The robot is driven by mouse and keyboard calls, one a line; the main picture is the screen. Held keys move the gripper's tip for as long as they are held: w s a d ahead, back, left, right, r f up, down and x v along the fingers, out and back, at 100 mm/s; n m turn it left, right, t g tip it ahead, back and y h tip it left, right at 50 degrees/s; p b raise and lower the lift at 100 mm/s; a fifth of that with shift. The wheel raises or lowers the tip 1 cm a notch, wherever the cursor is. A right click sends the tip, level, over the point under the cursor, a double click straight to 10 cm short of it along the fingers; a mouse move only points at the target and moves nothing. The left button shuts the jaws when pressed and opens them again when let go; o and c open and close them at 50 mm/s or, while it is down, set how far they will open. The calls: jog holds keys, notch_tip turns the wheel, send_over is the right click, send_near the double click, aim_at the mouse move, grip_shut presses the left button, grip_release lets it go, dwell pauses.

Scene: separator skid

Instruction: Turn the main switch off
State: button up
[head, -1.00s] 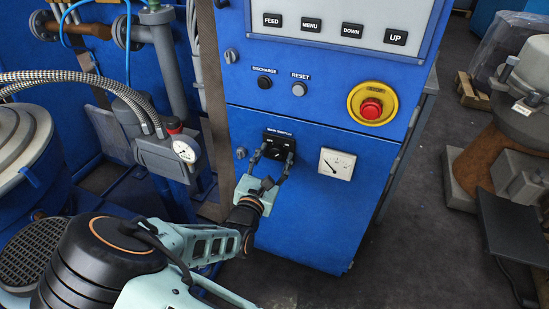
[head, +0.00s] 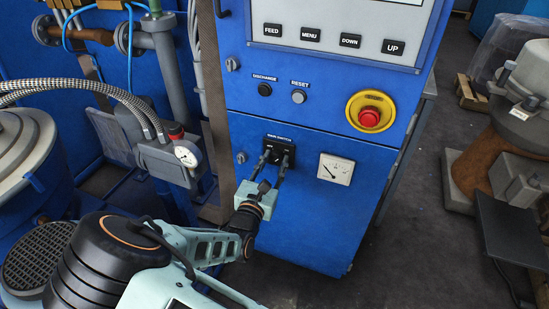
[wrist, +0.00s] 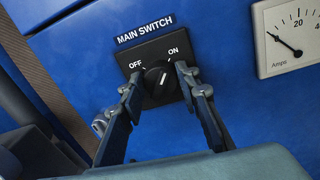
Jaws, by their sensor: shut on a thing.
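The main switch is a black plate with a round black knob (wrist: 157,82), labelled OFF at left and ON at right, on the blue cabinet. A white mark on the knob points up and to the right, toward the ON side. In the head view the switch (head: 280,147) sits under its label, partly covered by my fingers. My gripper (wrist: 159,78) reaches up from below, one finger on each side of the knob. It is shut on the knob; the exact contact is hard to see.
An ammeter (head: 336,169) is right of the switch. A red emergency button (head: 370,115) on a yellow ring sits above right. DISCHARGE (head: 265,90) and RESET (head: 298,97) buttons are above. A pressure gauge (head: 186,156) and hoses stand left.

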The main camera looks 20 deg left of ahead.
jog(key=n+p, duration=0.1)
jog(key=p, duration=0.1)
jog(key=n+p, duration=0.2)
jog(key=p, duration=0.1)
jog(key=shift+r, duration=0.35)
jog(key=n+p, duration=0.4)
jog(key=shift+a+f+n+g, duration=0.1)
jog(key=shift+f+n+g, duration=0.05)
jog(key=shift+n+g, duration=0.15)
jog(key=n+p, duration=0.2)
jog(key=n, duration=0.2)
jog(key=shift+a+f+h+p, duration=0.1)
jog(key=shift+h+p, duration=0.2)
jog(key=n+p, duration=0.1)
jog(key=n, duration=0.3)
jog(key=shift+a+f, duration=0.1)
jog(key=shift+f, duration=0.05)
jog(key=shift+n, duration=0.3)
jog(key=o, duration=1.2)
jog(key=shift+c, duration=0.2)
